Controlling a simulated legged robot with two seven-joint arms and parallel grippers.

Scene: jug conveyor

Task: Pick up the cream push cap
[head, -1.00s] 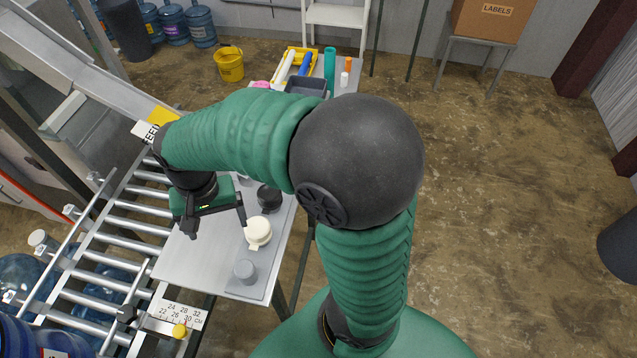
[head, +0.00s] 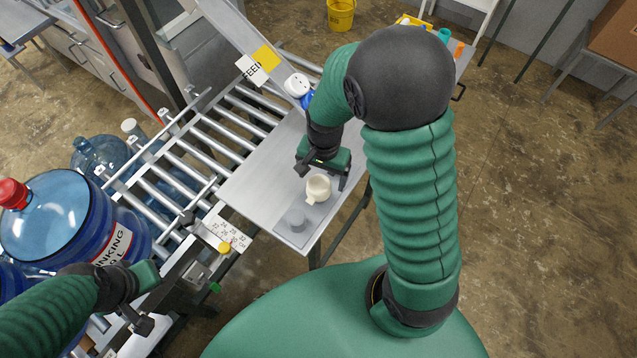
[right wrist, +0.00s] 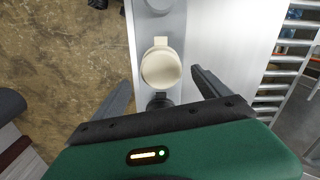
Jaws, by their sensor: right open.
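The cream push cap (head: 318,188) stands on a grey strip on the metal side table, with a small tab on one side. My right gripper (head: 322,178) is open and over the table just behind the cap. In the right wrist view the cream cap (right wrist: 161,70) appears ahead, between the lines of the two spread fingers (right wrist: 162,76), with nothing held. Whether the fingers are level with it, I cannot tell. My left gripper (head: 146,300) is at the lower left, near the big blue jug; its jaw opening is unclear.
A dark cap (right wrist: 160,101) is partly hidden by my right gripper. The roller conveyor (head: 190,160) runs left of the table. A blue jug (head: 60,220) with a red cap stands at left.

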